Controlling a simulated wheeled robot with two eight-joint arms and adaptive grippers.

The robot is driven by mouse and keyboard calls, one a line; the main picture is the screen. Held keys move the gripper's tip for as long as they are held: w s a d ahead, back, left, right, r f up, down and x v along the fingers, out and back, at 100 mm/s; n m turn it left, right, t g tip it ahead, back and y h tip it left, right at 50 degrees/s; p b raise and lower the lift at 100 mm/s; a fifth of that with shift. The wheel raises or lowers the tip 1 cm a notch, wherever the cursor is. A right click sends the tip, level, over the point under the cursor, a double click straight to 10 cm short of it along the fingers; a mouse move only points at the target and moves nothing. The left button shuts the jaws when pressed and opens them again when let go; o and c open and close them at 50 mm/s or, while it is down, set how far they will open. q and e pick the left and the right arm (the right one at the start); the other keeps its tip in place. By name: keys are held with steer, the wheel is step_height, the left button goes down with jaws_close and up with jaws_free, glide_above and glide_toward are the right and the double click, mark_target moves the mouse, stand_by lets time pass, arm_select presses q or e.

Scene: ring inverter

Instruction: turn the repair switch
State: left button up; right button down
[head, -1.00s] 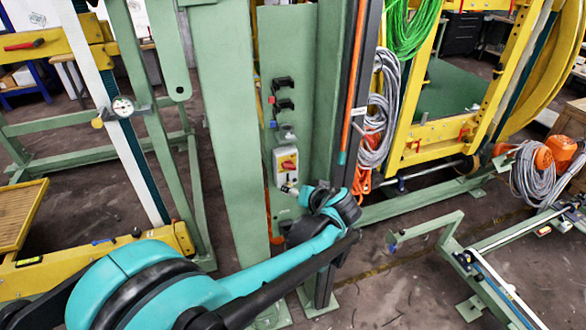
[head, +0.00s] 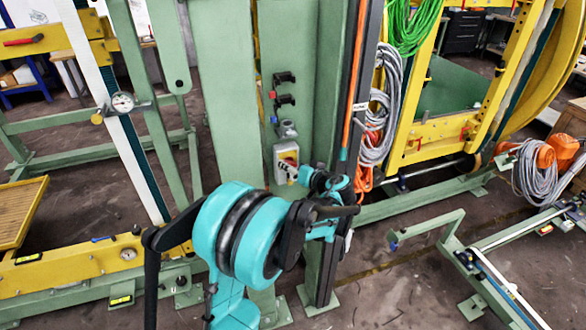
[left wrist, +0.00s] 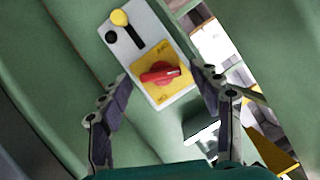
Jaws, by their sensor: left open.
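The switch box (head: 286,152) is a light grey panel on the green column, with a yellow plate on its lower part. In the left wrist view a red rotary knob (left wrist: 160,74) sits on the yellow plate (left wrist: 155,92), its handle lying nearly sideways. A yellow ball lever (left wrist: 119,17) and a black round button (left wrist: 111,38) sit higher on the panel. My left gripper (left wrist: 160,73) is open, with one finger on each side of the knob and a gap to it. My right gripper is out of view.
Black hooks (head: 284,79) and a grey socket (head: 287,130) stick out of the column above the box. Grey cable coils (head: 377,110) and an orange tube (head: 354,80) hang to the right. A yellow frame (head: 430,138) stands further right.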

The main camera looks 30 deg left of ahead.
arm_select(q)
steer(key=shift+w+a+f, duration=0.1)
steer(key=shift+w+a, duration=0.05)
steer(key=shift+a, duration=0.15)
steer(key=c, duration=1.2)
steer(key=shift+o, duration=0.2)
